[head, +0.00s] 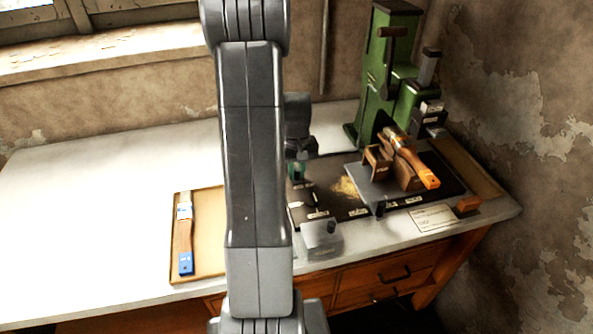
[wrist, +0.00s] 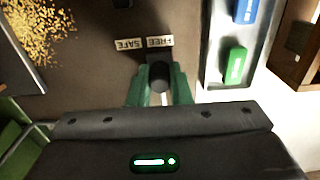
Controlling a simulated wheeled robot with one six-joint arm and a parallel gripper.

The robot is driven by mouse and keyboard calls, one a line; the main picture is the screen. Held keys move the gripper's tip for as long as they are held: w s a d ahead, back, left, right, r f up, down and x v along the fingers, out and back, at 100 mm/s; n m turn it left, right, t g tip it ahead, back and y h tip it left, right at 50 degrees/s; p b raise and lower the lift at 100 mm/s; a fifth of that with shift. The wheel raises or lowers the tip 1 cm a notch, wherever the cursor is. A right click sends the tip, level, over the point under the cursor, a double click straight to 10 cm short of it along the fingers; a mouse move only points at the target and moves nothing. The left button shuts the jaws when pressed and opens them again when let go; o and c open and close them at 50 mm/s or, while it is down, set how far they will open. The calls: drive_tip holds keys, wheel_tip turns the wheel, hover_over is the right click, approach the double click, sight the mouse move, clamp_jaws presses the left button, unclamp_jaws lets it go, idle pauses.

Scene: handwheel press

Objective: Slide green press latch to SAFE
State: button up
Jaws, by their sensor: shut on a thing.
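In the wrist view, my gripper (wrist: 160,88) has its two green fingers shut on a dark knob (wrist: 159,74), which I take to be the press latch's. The knob sits beside the FREE label (wrist: 160,41). The SAFE label (wrist: 128,44) is just left of it; both labels appear upside down. The fingers and wrist hide the rest of the latch. In the head view, my gripper (head: 297,172) is low over the dark board (head: 330,205), partly hidden behind my arm.
The green press (head: 378,75) stands at the back right. An orange-handled brush (head: 412,160) rests on brown supports in front of it. A tray (head: 208,262) with a blue-ended brush (head: 185,235) is at left. A green labelled block (wrist: 235,66) lies right of the knob. The table's left is clear.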

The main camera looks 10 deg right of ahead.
drive_tip(key=shift+d, duration=0.1)
drive_tip(key=shift+w+d, duration=0.1)
drive_tip(key=shift+d, duration=1.25)
drive_tip(key=o, duration=1.4)
drive_tip(key=shift+o, duration=0.2)
wheel_tip(320, 180, up, 8)
drive_tip(key=p, duration=0.5)
drive_tip(key=shift+p, duration=0.35)
